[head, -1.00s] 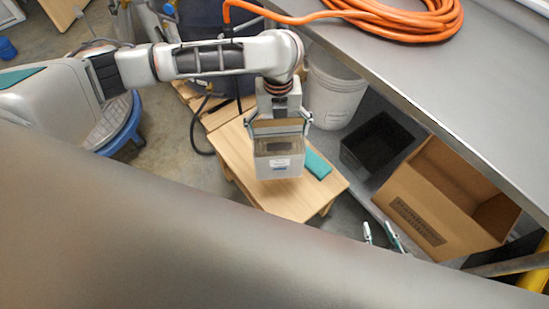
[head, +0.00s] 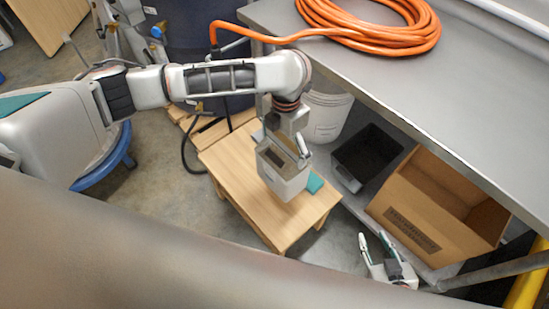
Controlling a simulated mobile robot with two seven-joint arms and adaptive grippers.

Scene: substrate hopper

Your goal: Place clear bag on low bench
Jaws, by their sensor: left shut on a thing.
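The clear bag (head: 284,182), boxy and whitish-grey with a dark window in its side, is in my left gripper (head: 280,148). The gripper is shut on its upper part from above. The bag is upright, slightly turned, over the right half of the low wooden bench (head: 232,160). I cannot tell whether its bottom touches the bench top. My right gripper (head: 373,238) shows at the lower right, its two fingers apart with nothing between them, beside the cardboard box.
A teal item (head: 315,183) lies on the bench, partly hidden by the bag. A white bucket (head: 327,115), black bin (head: 368,155) and open cardboard box (head: 412,225) stand right of it under the steel table (head: 420,95), which carries an orange hose (head: 375,38). The bench's left part is clear.

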